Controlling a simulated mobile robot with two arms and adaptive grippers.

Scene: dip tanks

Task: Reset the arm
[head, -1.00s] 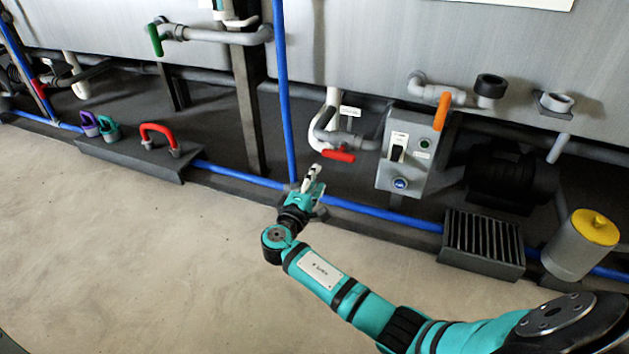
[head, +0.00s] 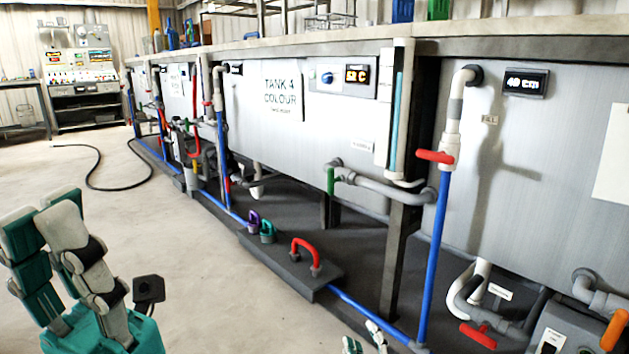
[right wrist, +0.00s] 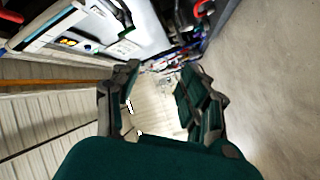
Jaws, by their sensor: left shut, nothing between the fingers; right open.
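My left gripper (head: 48,222) is large in the lower left of the head view, teal and pale grey, raised over the bare floor. Its fingers point up, shut and empty. My right gripper (head: 365,343) shows only as fingertips at the bottom edge of the head view, near the foot of a blue pipe; the rest of that arm is out of frame. In the right wrist view the right gripper (right wrist: 158,85) has two dark green fingers spread apart with nothing between them.
The tank row (head: 345,115) runs along the right side, with a blue pipe (head: 433,260) and red valve handle (head: 435,156) in front. A dark floor block (head: 285,262) carries purple, teal and red handles. A black hose (head: 122,187) lies on the floor; the left floor is otherwise clear.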

